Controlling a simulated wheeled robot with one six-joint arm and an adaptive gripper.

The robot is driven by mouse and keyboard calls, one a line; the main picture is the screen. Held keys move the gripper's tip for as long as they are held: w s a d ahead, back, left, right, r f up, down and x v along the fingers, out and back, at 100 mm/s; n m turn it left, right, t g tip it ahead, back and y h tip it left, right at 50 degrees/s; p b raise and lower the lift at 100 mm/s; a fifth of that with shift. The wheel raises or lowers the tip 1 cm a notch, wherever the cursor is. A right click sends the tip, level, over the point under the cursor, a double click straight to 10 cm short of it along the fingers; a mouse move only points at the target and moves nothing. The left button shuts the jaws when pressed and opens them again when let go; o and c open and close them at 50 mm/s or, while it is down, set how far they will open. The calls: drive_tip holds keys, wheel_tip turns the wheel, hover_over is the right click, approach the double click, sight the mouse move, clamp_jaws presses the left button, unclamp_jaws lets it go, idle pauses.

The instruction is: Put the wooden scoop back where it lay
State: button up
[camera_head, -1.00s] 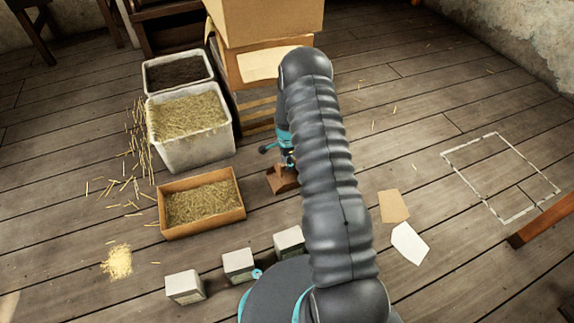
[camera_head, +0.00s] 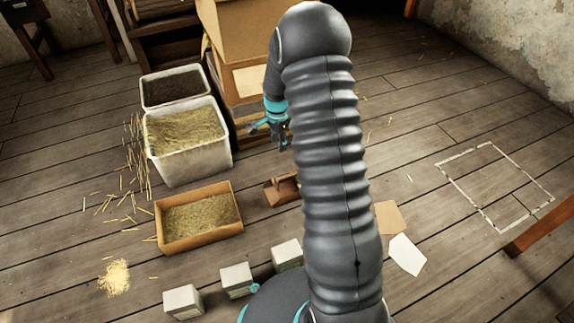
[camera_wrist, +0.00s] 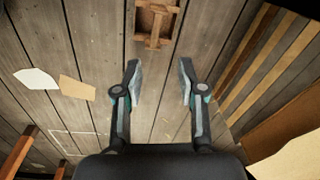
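The wooden scoop (camera_head: 281,190) lies on the plank floor, right of the shallow box of chopped straw, partly hidden behind my arm in the head view. In the wrist view the scoop (camera_wrist: 155,22) shows at the top edge, cut off by the frame. My gripper (camera_head: 268,133) is above the floor, apart from the scoop. In the wrist view my gripper (camera_wrist: 160,68) has its two fingers spread wide with only floor between them. It is open and empty.
A shallow box (camera_head: 199,240) of chopped straw and a white bin (camera_head: 190,162) of straw stand left of the scoop. Several small pale blocks (camera_head: 236,279) stand in front. Stacked cardboard boxes (camera_head: 238,28) rise behind.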

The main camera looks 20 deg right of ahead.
drive_tip(key=s+a+r+n+t, duration=0.1)
drive_tip(key=s+a+r+n, duration=0.15)
drive_tip(key=s+r, duration=0.4)
drive_tip(key=s+a+r+n+t, duration=0.1)
drive_tip(key=s+a+r+n, duration=0.15)
drive_tip(key=r, duration=0.65)
drive_tip(key=s+a+r+n, duration=0.25)
drive_tip(key=s+r, duration=0.25)
drive_tip(key=r, duration=0.3)
drive_tip(key=s+a+r+n+t, duration=0.1)
drive_tip(key=s+n, duration=0.3)
drive_tip(key=s, duration=0.6)
drive_tip(key=s+a+r+n+t, duration=0.1)
drive_tip(key=s+a+r+n, duration=0.2)
drive_tip(key=s, duration=0.7)
drive_tip(key=shift+r+n+t, duration=0.4)
drive_tip(key=shift+r+n, duration=0.05)
drive_tip(key=shift+r, duration=0.15)
